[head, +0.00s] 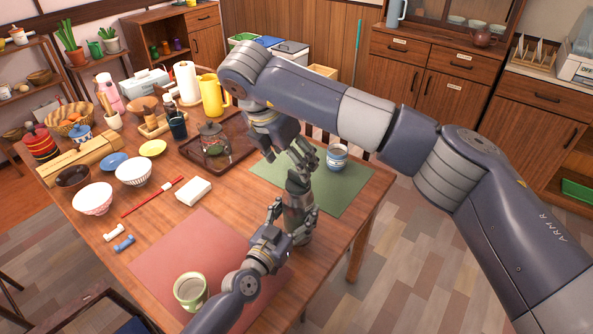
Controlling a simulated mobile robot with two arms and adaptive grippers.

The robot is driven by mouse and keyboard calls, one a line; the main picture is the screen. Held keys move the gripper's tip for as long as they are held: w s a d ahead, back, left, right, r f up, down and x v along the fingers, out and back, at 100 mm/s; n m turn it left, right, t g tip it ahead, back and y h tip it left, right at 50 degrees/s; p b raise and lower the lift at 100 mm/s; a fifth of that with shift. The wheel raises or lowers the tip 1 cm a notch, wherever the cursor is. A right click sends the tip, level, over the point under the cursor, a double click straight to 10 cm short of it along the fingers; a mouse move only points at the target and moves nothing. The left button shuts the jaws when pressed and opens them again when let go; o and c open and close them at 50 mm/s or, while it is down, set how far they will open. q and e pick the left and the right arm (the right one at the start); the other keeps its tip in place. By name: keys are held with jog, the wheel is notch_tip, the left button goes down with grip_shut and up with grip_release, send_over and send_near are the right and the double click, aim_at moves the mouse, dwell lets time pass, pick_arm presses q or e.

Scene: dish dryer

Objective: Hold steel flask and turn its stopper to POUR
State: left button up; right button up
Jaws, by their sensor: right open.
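The steel flask (298,218) stands upright near the table's right edge, between the red and green mats. My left gripper (292,212) has its fingers on both sides of the flask body and appears shut on it. The dark stopper (298,180) is at the flask's top; its markings are too small to read. My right gripper (300,160) is open, pointing down just above the stopper. I cannot tell whether its fingertips touch the stopper. My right arm crosses above the table's far side.
A blue-and-white cup (337,157) stands on the green mat (345,194), close to my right gripper. A teapot (212,138) sits on a dark tray left of it. A green cup (190,290) stands on the red mat (185,250). Bowls and plates fill the table's left side.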

aim_at(297, 175)
jog(key=x, duration=0.5)
jog(key=shift+w+d+f, duration=0.1)
jog(key=shift+w+f, duration=0.1)
jog(key=shift+f, duration=0.15)
jog(key=c, duration=1.1)
